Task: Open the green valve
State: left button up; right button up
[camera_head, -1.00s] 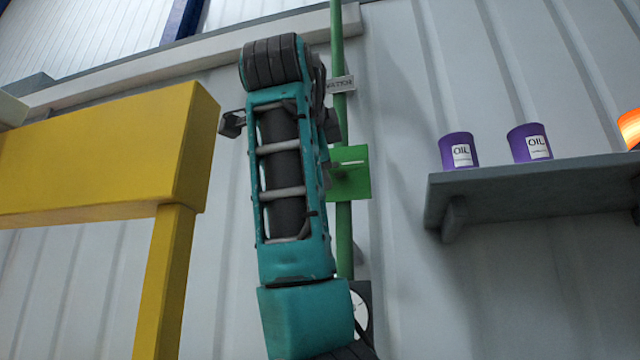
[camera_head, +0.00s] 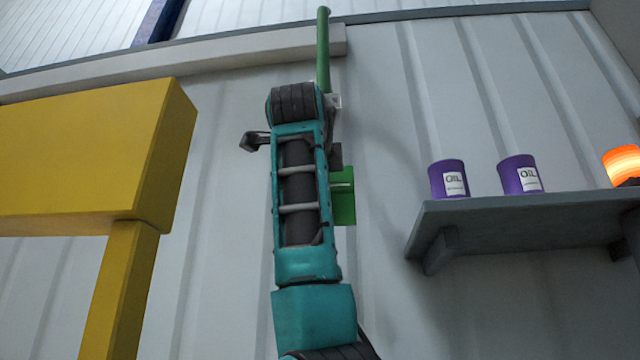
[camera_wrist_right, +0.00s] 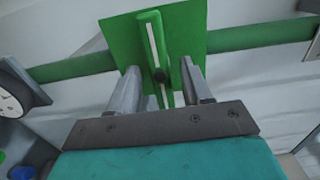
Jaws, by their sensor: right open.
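The green valve shows in the right wrist view as a square green plate (camera_wrist_right: 221,29) on a green pipe (camera_wrist_right: 255,34). A raised green handle (camera_wrist_right: 152,42) with a white stripe and a dark centre stands out from the plate. My right gripper (camera_wrist_right: 160,72) is open, one grey finger on each side of the handle's lower part. I cannot tell whether the fingers touch it. In the head view, my arm covers most of the valve; only the right part of the green plate (camera_head: 343,197) and the pipe's top (camera_head: 323,50) show. My left gripper is not in view.
A yellow frame (camera_head: 85,165) stands at the left. At the right, a grey wall shelf (camera_head: 520,215) carries two purple oil cans (camera_head: 449,179) and an orange lamp (camera_head: 622,165). In the wrist view, a round gauge (camera_wrist_right: 12,95) sits by the pipe. The wall between arm and shelf is clear.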

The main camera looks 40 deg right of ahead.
jog(key=shift+x, duration=0.9)
jog(key=shift+w+d, duration=0.15)
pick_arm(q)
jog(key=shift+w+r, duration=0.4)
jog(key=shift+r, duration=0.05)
pick_arm(e)
grip_shut()
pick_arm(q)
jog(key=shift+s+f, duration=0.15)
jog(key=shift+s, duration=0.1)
